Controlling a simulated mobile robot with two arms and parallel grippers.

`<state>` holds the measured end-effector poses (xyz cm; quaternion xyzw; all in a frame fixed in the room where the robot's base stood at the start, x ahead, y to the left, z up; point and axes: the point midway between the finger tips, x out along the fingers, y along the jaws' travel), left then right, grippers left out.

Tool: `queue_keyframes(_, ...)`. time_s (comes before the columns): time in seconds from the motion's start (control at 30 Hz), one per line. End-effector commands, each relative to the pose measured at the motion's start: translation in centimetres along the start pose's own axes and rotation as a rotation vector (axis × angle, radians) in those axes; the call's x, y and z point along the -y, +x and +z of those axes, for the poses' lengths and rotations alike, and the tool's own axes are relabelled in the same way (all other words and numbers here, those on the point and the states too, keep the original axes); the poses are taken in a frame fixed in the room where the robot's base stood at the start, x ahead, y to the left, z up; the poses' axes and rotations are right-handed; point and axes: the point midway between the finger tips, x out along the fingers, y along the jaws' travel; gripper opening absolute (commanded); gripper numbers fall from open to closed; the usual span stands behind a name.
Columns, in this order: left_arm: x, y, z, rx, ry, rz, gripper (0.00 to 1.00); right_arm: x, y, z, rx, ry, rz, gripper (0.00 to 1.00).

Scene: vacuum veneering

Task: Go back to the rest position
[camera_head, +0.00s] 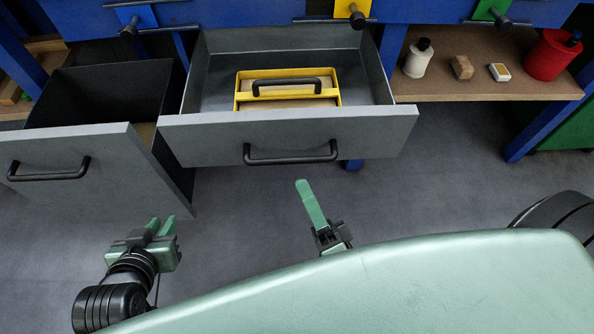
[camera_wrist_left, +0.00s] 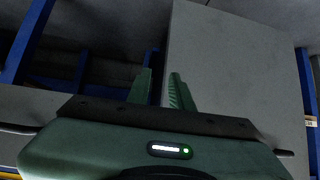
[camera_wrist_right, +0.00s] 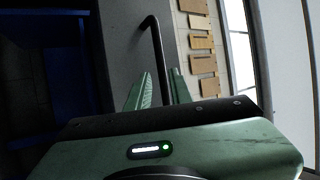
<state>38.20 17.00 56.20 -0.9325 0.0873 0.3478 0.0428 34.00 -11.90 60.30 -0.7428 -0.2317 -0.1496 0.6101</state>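My left gripper (camera_head: 161,222) is over the floor in front of the left drawer, at the lower left of the head view. Its two green fingers stand apart with nothing between them, and this gap also shows in the left wrist view (camera_wrist_left: 160,84). My right gripper (camera_head: 307,190) is in front of the middle drawer, below its handle in the picture. One finger shows in the head view. In the right wrist view both fingers (camera_wrist_right: 160,85) are apart and empty, with a dark bar handle beyond them.
The left drawer (camera_head: 100,172) and middle drawer (camera_head: 375,125) are pulled out. The middle one holds a yellow-framed piece with a black handle (camera_head: 286,82). A shelf (camera_head: 450,88) carries a white bottle (camera_head: 418,62), two small blocks and a red container (camera_head: 548,58). The floor below is clear.

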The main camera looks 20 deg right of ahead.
Motion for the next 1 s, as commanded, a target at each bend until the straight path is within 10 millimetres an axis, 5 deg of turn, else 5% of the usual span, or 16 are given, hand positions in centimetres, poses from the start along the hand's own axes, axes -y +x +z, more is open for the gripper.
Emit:
queue_keyframes(0.77,-0.1,0.3,0.1,0.009,0.001,0.003,0.22,-0.4,-0.8,0.2,0.019,-0.027,0.027,0.22)
queue_keyframes(0.87,-0.1,1.6,1.2,0.056,0.001,0.003,0.22,-2.1,-0.7,0.8,0.081,-0.111,0.111,0.22)
queue_keyframes(1.0,-0.1,4.4,5.1,0.164,0.002,0.005,0.22,-6.8,-2.3,1.9,0.249,-0.316,0.323,0.22)
